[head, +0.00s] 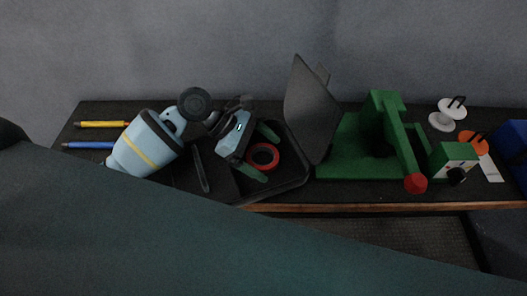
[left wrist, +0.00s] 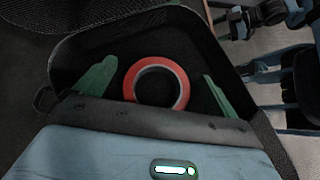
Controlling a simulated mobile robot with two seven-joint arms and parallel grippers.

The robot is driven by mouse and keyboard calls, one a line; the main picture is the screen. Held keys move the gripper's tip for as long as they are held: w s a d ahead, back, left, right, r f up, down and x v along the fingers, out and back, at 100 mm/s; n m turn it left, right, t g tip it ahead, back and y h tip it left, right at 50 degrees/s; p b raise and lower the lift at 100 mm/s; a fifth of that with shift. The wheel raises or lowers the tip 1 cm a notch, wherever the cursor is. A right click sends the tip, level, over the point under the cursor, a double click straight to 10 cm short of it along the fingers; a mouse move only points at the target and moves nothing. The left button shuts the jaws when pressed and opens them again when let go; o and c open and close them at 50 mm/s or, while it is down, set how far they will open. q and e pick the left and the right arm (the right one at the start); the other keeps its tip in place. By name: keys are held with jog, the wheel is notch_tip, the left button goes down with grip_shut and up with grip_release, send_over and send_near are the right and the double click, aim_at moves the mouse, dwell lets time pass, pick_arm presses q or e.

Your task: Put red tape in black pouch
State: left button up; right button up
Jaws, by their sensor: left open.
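The red tape (head: 276,157) is a ring lying inside the open black pouch (head: 297,172), whose stiff flap (head: 312,112) stands raised at its right. My left gripper (head: 259,153) is over the pouch, with its green fingers apart on either side of the tape. In the left wrist view, the tape (left wrist: 128,84) rests within the pouch walls (left wrist: 75,50). The open fingers (left wrist: 160,72) show a gap to the tape on both sides. The near side of the tape is partly hidden behind the gripper body. My right gripper is not seen.
A green stand with a red knob (head: 415,183) is right of the pouch. White and orange plugs (head: 442,121) and a blue box (head: 512,150) are farther right. Yellow (head: 102,124) and blue (head: 88,145) pens lie at left. The shelf's front edge (head: 400,206) is close.

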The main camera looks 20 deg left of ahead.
pick_arm(q)
jog(key=shift+v, duration=3.95)
jog(key=shift+f, duration=0.1)
